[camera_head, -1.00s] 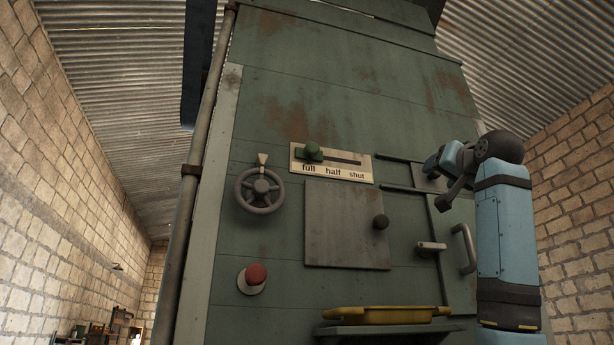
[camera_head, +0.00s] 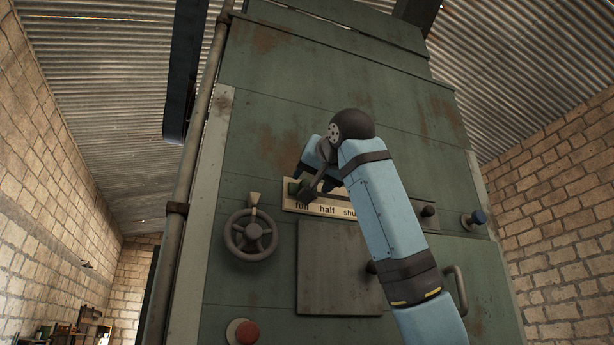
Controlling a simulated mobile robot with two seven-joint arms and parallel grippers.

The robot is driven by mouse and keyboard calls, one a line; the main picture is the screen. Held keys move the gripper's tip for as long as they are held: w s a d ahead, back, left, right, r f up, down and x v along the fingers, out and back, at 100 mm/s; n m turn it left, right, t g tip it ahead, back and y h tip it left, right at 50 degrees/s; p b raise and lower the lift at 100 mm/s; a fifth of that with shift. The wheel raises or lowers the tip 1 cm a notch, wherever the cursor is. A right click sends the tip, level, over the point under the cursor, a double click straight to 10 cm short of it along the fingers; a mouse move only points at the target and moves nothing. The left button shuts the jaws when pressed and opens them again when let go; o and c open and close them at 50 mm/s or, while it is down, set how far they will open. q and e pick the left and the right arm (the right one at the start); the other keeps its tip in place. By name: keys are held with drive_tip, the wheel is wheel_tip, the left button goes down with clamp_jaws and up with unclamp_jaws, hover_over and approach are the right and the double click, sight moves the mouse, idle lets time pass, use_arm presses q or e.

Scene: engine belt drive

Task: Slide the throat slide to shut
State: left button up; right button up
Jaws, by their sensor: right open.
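The throat slide's pale label plate (camera_head: 318,210) is on the green machine front, with "full", "half" and a partly covered "shut" from left to right. Its green knob (camera_head: 293,187) is at the left, above "full". My right gripper (camera_head: 305,189) is open at the knob, its dark fingers overlapping part of it. I cannot tell whether they touch it. My right wrist and forearm cover the slot and the right part of the plate. My left gripper is not in view.
A grey handwheel (camera_head: 250,234) is below left of the plate. A red button (camera_head: 242,332) is lower down. A square grey door (camera_head: 338,270) is below the plate.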

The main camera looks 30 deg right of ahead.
drive_tip(key=p+x, duration=0.1)
drive_tip(key=x, duration=0.3)
clamp_jaws()
drive_tip(key=shift+a, duration=0.1)
